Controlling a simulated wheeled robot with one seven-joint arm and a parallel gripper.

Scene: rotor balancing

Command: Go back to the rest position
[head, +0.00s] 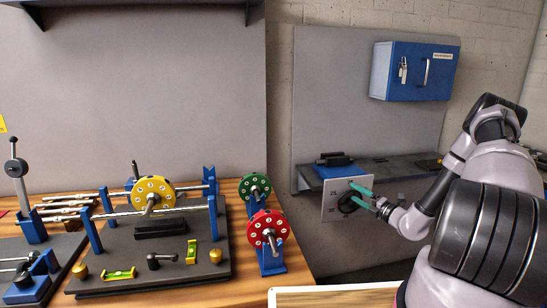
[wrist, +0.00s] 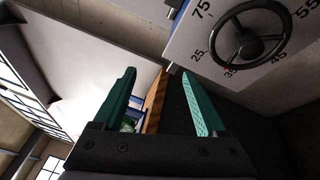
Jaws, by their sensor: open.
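My gripper (head: 364,196) has green fingers and is in front of a light dial plate (head: 333,206) with a black handwheel, below the shelf at the right of the workbench. In the wrist view my gripper (wrist: 162,98) has its two green fingers wide apart with nothing between them. The black handwheel (wrist: 246,34) and the numbered dial plate (wrist: 205,38) are at the upper right there, beyond the fingertips. The fingers look apart from the wheel in the wrist view; in the head view they overlap it.
A wooden bench (head: 300,262) at the left carries a balancing stand with a yellow rotor (head: 153,192). Green (head: 255,186) and red (head: 268,229) rotors stand at its right. A grey shelf (head: 395,170) and a blue wall cabinet (head: 415,72) are behind my arm.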

